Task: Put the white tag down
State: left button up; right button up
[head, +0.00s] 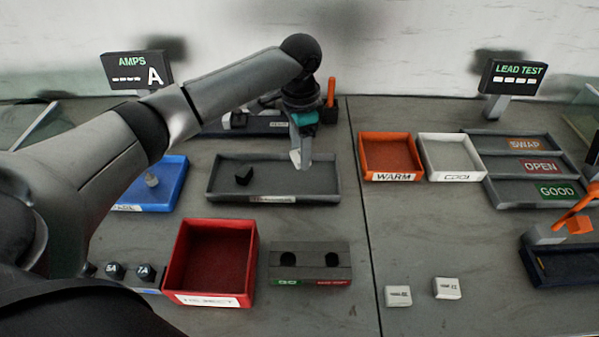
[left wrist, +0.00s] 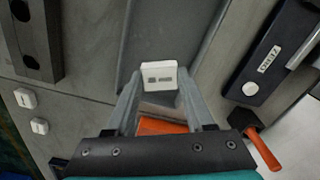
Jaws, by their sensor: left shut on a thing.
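My left gripper (head: 301,158) is over the right part of the long grey tray (head: 225,190), pointing down. It is shut on the white tag, a small white block with dark print on its face. The tag (left wrist: 158,75) shows between the fingertips in the left wrist view. In the head view only a pale bit of it can be made out at the fingers. I cannot tell whether the tag touches the tray floor. A small black block (head: 243,175) lies in the tray's left part. My right gripper is not in view.
Two other white tags (head: 398,296) (head: 447,288) lie on the front table. A red bin (head: 175,262) and a two-hole block (head: 310,262) stand in front of the tray. Orange WARM (head: 390,177) and white COOL (head: 450,177) bins stand right. A dark device with an orange lever (head: 331,92) is behind.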

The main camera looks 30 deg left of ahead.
aim_at(300, 179)
pick_arm(q)
notch_tip(300, 179, down, 6)
jog(key=shift+f+b, duration=0.1)
jog(key=shift+b, duration=0.75)
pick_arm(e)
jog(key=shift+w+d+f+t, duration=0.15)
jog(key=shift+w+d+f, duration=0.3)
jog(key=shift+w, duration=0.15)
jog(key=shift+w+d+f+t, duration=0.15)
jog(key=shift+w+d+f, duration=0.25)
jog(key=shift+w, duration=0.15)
pick_arm(q)
jog(key=o, duration=0.9)
jog(key=shift+f, duration=0.1)
jog(key=o, duration=0.4)
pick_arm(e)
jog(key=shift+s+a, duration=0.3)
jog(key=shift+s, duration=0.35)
pick_arm(q)
notch_tip(300, 179, up, 12)
jog(key=p, duration=0.3)
jog(key=shift+f, duration=0.25)
jog(key=shift+r, duration=0.45)
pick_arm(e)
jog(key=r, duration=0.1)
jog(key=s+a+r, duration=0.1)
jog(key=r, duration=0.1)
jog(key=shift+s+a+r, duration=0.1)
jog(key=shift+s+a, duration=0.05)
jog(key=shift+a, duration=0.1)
